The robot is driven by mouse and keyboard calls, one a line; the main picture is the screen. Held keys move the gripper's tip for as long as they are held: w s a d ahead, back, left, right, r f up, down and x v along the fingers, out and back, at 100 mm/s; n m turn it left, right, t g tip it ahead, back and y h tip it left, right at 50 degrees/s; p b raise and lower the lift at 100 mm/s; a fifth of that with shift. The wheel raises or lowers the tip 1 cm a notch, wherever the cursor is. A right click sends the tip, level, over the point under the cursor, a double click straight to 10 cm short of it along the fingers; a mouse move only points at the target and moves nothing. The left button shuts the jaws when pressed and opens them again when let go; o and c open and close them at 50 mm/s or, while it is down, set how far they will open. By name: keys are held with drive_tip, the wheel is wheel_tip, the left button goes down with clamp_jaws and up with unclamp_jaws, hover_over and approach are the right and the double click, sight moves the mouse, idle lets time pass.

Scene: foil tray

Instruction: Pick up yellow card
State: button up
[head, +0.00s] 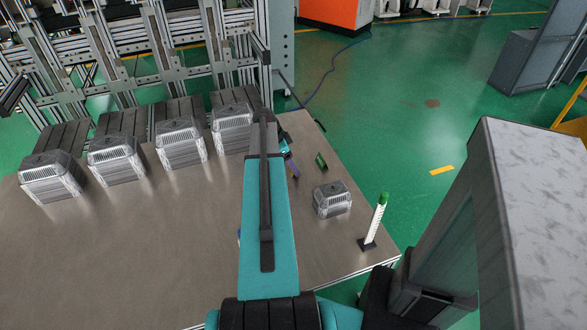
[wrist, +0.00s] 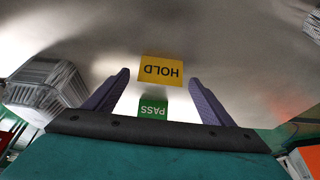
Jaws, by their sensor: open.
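The yellow card (wrist: 161,70), marked HOLD and upside down in the wrist view, lies on the grey table ahead of my gripper. My gripper (wrist: 159,78) is open, with one purple finger on each side of the card in the picture; nothing is held. A green PASS card (wrist: 153,107) shows closer in, between the fingers. I cannot tell the fingers' height above the table. In the head view my gripper (head: 290,164) is mostly hidden behind my arm, and I cannot make out the yellow card there.
A foil tray (head: 332,200) stands right of my arm; several others line the table's back left. A white post with a green top (head: 377,218) stands near the right edge. A small dark green item (head: 321,161) is beside my gripper. The front left table (head: 110,260) is clear.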

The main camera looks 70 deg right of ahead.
drive_tip(key=shift+x, duration=0.95)
drive_tip(key=c, duration=1.1)
